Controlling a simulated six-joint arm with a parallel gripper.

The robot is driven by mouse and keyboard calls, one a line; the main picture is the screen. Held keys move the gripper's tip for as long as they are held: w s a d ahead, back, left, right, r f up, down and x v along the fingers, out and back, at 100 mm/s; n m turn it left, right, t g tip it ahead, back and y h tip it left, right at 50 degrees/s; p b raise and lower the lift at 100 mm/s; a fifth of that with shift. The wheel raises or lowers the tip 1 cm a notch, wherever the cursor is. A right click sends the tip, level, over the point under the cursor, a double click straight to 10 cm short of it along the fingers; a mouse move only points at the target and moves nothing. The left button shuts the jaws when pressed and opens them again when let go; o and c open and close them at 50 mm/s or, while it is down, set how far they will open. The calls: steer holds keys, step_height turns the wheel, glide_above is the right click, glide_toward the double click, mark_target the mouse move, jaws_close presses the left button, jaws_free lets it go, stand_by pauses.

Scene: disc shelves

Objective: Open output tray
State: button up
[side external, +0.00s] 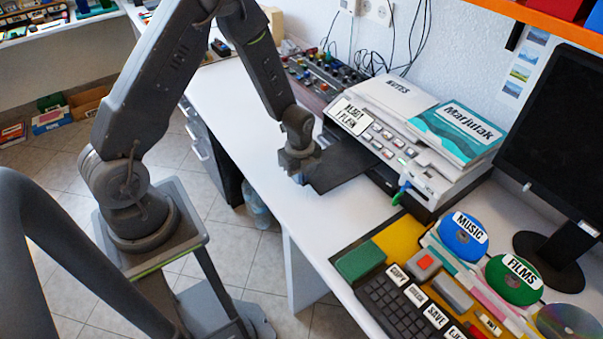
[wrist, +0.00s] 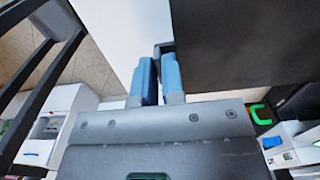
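The printer (side external: 411,152) stands on the white desk against the wall, with a label and buttons on its front. Its flat dark output tray (side external: 345,172) sticks out of its front over the desk. The tray also fills the upper right of the wrist view as a dark panel (wrist: 245,45). My gripper (side external: 302,174) is at the tray's outer end. In the wrist view its two blue fingers (wrist: 159,75) are close together, with a dark tab of the tray's edge between them. The exact contact is partly hidden by the fingers.
A notes stack and a teal book (side external: 458,130) lie on the printer. A green-and-blue item (side external: 403,190) is at its right front. A keyboard (side external: 398,300), labelled discs and a monitor (side external: 555,140) stand to the right. The desk in front of the tray (side external: 345,215) is clear.

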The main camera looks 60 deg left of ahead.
steer(key=o, duration=0.4)
steer(key=shift+r, duration=0.1)
step_height(320, 180, up, 14)
stand_by(0.4)
steer(key=s+d+r+n+t, duration=0.2)
steer(key=s+d+r+n, duration=0.1)
steer(key=s+r+n, duration=0.5)
steer(key=s+d+r+n+t, duration=0.3)
steer(key=s+d+r+n, duration=0.1)
steer(key=s+r+n, duration=0.4)
steer(key=shift+s+r+n+t, duration=0.3)
steer(key=shift+r+n, duration=0.45)
steer(key=shift+n, duration=0.25)
